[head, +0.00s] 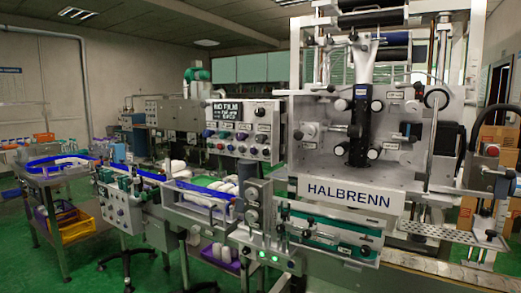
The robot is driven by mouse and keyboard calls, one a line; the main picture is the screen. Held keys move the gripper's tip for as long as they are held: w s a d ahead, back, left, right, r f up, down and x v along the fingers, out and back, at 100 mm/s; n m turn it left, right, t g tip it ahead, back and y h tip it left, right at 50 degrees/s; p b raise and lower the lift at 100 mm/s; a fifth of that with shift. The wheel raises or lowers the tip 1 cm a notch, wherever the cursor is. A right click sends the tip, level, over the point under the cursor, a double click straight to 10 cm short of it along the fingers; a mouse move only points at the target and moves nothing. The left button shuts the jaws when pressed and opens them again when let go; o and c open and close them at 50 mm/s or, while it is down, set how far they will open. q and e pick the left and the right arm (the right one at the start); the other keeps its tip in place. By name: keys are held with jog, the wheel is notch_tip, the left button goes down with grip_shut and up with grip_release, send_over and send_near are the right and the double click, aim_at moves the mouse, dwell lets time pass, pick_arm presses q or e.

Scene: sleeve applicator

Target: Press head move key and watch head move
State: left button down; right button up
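The sleeve applicator (440,185), a large grey machine marked HALBRENN, stands at the right. A lower box (278,258) has green lit buttons. I cannot read the key labels, so I cannot tell which is the head move key. Neither of my grippers is in view.
A conveyor (135,185) with blue guides and white bottles runs in from the left. A side table (50,180) stands at far left, with a yellow crate (75,230) below. Cardboard boxes (490,150) are at far right. Green floor (30,270) is open at the front left.

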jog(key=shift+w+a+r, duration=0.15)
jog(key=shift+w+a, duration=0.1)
